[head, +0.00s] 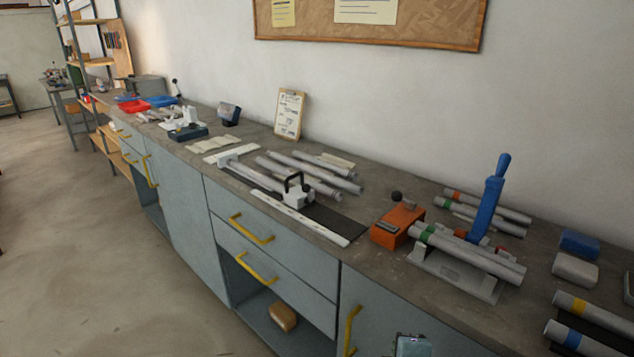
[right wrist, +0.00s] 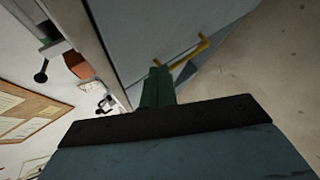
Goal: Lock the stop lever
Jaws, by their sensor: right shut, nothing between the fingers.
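A white stop block (head: 296,195) with a black looped lever (head: 293,181) sits on a dark strip beside a white ruler on the bench. The lever stands up from the block; whether it is locked I cannot tell. The block and lever also show small and dark in the right wrist view (right wrist: 106,103). My right gripper (right wrist: 158,72) is shut and empty, its green fingers together, in front of the cabinet and away from the lever. Only a teal part of my right arm shows at the bottom of the head view. My left gripper is not in view.
An orange block (head: 397,226) with a black knob stands right of the stop. Beyond it a grey jig (head: 455,277) with a blue upright handle (head: 487,200) holds grey tubes. More tubes (head: 310,172) lie behind the stop. Yellow drawer handles (head: 252,231) stick out in front.

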